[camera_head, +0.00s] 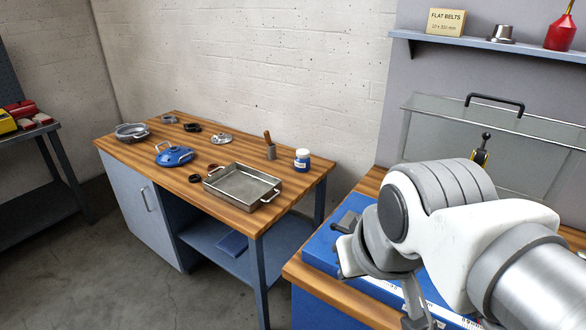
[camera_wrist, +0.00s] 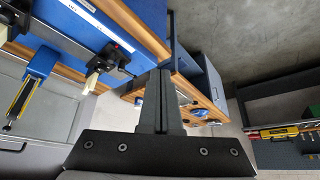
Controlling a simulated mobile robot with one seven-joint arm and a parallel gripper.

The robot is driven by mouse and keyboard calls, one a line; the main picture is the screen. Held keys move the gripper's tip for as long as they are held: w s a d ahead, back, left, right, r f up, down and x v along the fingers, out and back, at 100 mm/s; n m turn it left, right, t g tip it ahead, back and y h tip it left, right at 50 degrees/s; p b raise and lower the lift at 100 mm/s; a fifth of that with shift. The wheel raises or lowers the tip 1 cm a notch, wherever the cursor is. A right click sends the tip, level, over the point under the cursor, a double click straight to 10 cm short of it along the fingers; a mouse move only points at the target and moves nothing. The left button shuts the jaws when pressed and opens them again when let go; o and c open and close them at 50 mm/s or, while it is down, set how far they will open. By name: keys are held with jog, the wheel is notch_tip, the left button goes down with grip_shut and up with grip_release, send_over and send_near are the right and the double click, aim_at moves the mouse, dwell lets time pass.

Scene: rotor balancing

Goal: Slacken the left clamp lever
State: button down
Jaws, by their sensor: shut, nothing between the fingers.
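My gripper (camera_wrist: 158,75) shows in the wrist view with its dark fingers together and nothing between them. It points past the front edge of a blue machine bed (camera_wrist: 135,20). Two dark clamp-like blocks with pale parts sit along the bed's rail, one (camera_wrist: 105,62) near my fingers and one (camera_wrist: 8,22) at the left edge; I cannot tell which carries the left clamp lever. No contact with my fingers is clear. In the head view a black-knobbed upright lever (camera_head: 486,143) stands behind my arm. My arm hides much of the machine (camera_head: 318,250) there.
A clear guard with a black handle (camera_head: 495,101) stands behind the machine. A wooden bench (camera_head: 225,215) at left holds a metal tray (camera_head: 243,202), a blue lidded part (camera_head: 174,156) and a blue jar (camera_head: 302,160).

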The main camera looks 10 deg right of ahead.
jog(key=w+d+m+g+h+b, duration=0.1)
jog(key=w+d+m, duration=0.1)
jog(key=w, duration=0.6)
jog(key=w+d+m+b, duration=0.1)
jog(key=w+d+m, duration=0.2)
jog(key=w, duration=0.5)
jog(key=w+d+f+m+g+h+b, duration=0.1)
jog(key=w+d+f+m, duration=0.1)
jog(key=w, duration=0.5)
jog(key=w+d+f+m, duration=0.2)
jog(key=w+d+f, duration=0.2)
jog(key=w+f, duration=0.2)
jog(key=shift+w+d+f+g+h+b, duration=0.15)
jog(key=shift+w+g+h+b, duration=0.25)
jog(key=shift+w, duration=0.45)
